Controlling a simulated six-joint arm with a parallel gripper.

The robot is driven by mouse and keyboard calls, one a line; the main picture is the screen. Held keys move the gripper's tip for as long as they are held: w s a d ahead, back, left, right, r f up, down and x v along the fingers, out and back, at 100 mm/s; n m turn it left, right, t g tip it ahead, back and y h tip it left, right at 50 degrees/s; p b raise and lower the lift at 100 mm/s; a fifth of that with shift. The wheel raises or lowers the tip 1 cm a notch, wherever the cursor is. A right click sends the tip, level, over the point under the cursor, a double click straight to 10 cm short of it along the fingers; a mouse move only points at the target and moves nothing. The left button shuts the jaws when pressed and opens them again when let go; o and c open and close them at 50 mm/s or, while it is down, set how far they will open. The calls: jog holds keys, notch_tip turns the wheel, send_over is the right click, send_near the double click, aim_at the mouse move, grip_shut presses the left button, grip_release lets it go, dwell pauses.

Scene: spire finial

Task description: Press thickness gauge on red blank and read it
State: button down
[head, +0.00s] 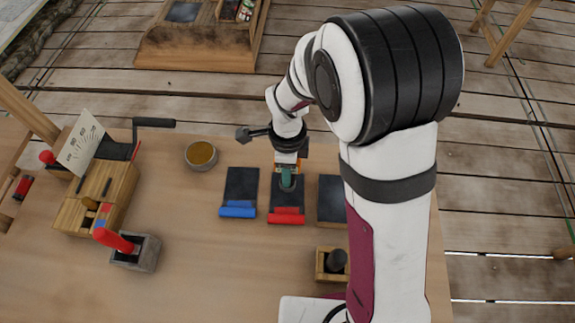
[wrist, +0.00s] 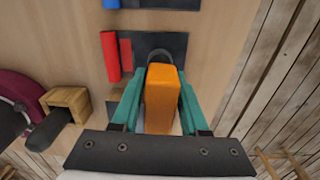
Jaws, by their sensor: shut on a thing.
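The red blank (head: 286,216) is a dark plate with a red roll along its near edge, lying on the table in the middle of a row. Its red roll also shows in the wrist view (wrist: 111,57). My gripper (wrist: 155,102) has teal fingers shut on an orange block, the thickness gauge (wrist: 161,97). A dark rounded part at the gauge's far end lies over the dark plate. In the head view my gripper (head: 288,180) is over the far part of the red blank. I cannot tell whether the gauge touches the plate. No reading shows.
A blue-edged plate (head: 239,190) lies to the left; another dark plate (head: 331,198) lies right, partly behind my arm. A wooden holder with a dark knob (head: 331,264), a red lever (head: 118,240), a round tin (head: 201,155) and a wooden dial box (head: 100,190) also stand here. The table's front middle is clear.

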jog(key=shift+f, duration=0.75)
jog(key=shift+f, duration=0.1)
dwell(0.8)
jog(key=shift+r, duration=2.55)
jog(key=shift+f, duration=2.35)
jog(key=shift+c, duration=1.7)
grip_release()
